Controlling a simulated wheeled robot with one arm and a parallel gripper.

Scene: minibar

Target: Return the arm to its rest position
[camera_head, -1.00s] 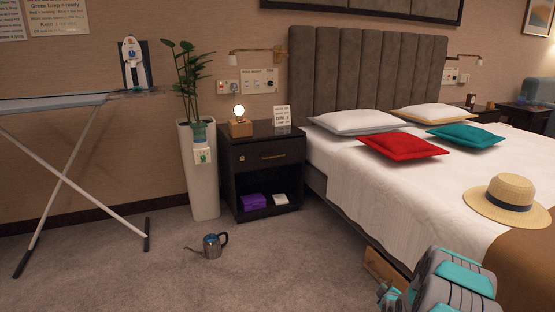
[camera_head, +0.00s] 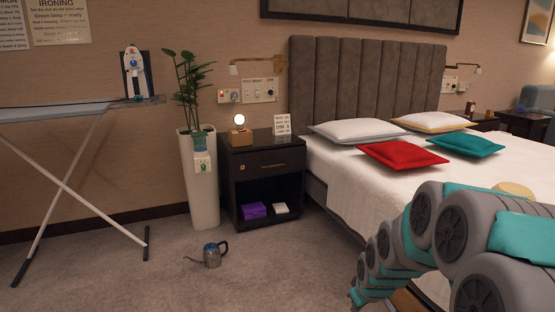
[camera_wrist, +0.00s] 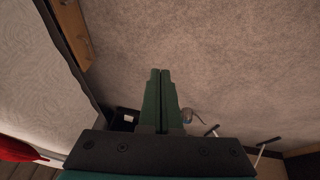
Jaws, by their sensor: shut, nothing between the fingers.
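My gripper (camera_wrist: 159,100) shows in the wrist view, with its two green fingers pressed together and nothing between them. It hangs over the carpet beside the bed. In the head view my grey and teal arm fills the lower right, in front of the bed, and the gripper itself cannot be made out there.
The bed (camera_head: 335,196) stands to the right, with a mostly hidden straw hat (camera_head: 513,189). A nightstand (camera_head: 262,166), white planter (camera_head: 201,200) and ironing board (camera_head: 60,111) line the wall. A watering can (camera_head: 211,255) stands on the floor (camera_head: 110,285). Open carpet lies in front.

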